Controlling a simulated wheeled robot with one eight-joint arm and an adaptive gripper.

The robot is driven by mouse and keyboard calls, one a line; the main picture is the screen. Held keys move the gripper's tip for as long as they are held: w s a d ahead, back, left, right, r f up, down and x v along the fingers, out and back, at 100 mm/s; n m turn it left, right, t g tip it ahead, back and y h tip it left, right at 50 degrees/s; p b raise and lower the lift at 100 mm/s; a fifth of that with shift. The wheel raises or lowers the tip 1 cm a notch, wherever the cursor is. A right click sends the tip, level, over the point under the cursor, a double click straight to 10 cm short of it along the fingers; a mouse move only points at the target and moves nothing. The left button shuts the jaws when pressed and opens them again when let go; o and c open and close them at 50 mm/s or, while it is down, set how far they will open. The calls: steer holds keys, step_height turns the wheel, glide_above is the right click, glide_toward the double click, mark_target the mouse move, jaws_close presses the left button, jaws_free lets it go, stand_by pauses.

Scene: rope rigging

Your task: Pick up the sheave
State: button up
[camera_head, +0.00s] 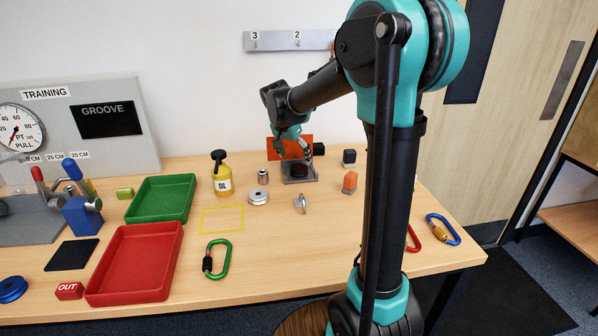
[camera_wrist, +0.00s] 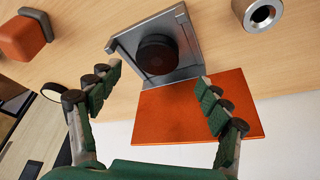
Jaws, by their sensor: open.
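I cannot tell for certain which disc is the sheave. A dark round disc (camera_head: 299,170) lies in a grey metal holder (camera_head: 313,178) near the back of the table; in the wrist view the disc (camera_wrist: 157,54) lies flat on the holder's plate (camera_wrist: 183,71). My gripper (camera_head: 294,149) is above the holder, apart from the dark disc. In the wrist view its fingers (camera_wrist: 157,80) are spread and empty, with the disc beyond them.
An orange panel (camera_head: 290,147) stands behind the holder. A yellow oil bottle (camera_head: 222,178), a small metal cylinder (camera_head: 263,176), and an orange block (camera_head: 349,183) are nearby. Green (camera_head: 160,178) and red (camera_head: 96,296) trays lie left. A yellow outlined area (camera_head: 222,220) is empty.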

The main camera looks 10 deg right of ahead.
mark_target(298, 168)
steer(key=shift+s+x, duration=0.2)
steer(key=shift+x, duration=1.1)
steer(key=shift+s+x, duration=0.2)
steer(key=shift+x, duration=1.05)
steer(key=shift+f, duration=0.15)
steer(key=c, duration=1.3)
